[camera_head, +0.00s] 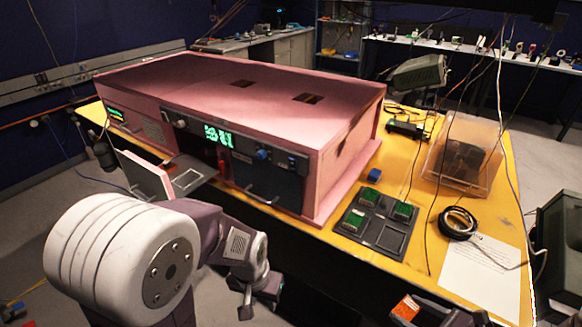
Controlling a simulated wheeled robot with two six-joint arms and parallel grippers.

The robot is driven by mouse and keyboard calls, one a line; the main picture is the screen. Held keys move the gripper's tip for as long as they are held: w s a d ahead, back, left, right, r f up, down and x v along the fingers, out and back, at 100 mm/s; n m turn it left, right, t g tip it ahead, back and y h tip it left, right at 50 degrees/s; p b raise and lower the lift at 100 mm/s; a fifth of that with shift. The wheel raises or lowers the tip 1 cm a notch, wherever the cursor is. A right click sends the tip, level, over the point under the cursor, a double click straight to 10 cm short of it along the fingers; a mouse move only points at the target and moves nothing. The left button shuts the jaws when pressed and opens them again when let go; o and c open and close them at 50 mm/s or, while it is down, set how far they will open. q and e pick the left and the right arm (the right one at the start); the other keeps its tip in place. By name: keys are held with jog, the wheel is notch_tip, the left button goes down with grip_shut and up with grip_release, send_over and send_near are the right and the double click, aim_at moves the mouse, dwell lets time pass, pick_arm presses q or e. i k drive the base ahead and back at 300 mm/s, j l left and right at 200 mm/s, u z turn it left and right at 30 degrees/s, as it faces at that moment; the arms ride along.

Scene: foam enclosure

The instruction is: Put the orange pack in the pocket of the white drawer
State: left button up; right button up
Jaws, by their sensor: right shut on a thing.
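The white drawer (146,175) is pulled out of the left part of the pink enclosure's front. Its grey tray shows a light-edged square pocket (187,179), which looks empty. The orange pack (405,308) is at the bottom edge, right of centre, in my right gripper (415,311). That gripper is shut on it and partly cut off by the frame. My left gripper (259,302) hangs open and empty in front of the table, to the right of and nearer than the drawer.
The pink foam enclosure (240,85) fills much of the yellow table (400,180).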

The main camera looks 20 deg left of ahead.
aim_at(187, 179)
jog(key=i+j, duration=0.1)
jog(key=j, duration=0.3)
jog(key=j+u, duration=0.15)
jog(key=j, duration=0.25)
jog(key=i+j, duration=0.15)
jog(key=j, duration=0.25)
jog(key=i+j+u, duration=0.15)
jog(key=j, duration=0.65)
jog(key=i+j+u, duration=0.15)
jog(key=j, duration=0.2)
jog(key=i+j, duration=0.15)
jog(key=j, duration=0.25)
jog(key=u, duration=0.05)
